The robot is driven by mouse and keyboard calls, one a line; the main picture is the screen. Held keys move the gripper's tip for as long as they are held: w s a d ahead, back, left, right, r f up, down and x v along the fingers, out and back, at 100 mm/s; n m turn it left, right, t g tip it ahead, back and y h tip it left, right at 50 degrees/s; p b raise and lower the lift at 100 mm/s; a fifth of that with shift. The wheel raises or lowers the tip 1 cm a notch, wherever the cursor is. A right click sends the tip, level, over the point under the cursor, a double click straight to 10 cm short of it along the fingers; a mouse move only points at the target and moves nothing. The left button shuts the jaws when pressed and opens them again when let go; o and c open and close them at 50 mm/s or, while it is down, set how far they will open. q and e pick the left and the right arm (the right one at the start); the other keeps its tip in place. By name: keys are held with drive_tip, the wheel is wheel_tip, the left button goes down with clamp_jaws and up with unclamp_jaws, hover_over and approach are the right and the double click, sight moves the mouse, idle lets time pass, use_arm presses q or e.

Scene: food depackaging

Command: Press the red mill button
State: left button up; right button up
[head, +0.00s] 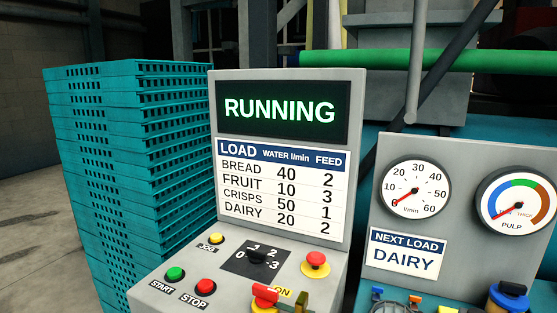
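A grey control console (357,95) stands in front of me in the head view. Its sloped panel carries a small red button (207,286) above the label STOP, just right of a green button (175,274) labelled START. A larger red mushroom button (316,258) on a yellow base sits further right on the panel. No label reading "mill" can be made out. The console screen (279,110) reads RUNNING in green. Neither of my grippers is in view.
A black dial (256,257), a yellow JOG button (216,239) and a red handle (265,294) near an ON label share the panel. Right stands a gauge panel (395,148) with a DAIRY card (406,256). Stacked teal crates (130,160) stand left.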

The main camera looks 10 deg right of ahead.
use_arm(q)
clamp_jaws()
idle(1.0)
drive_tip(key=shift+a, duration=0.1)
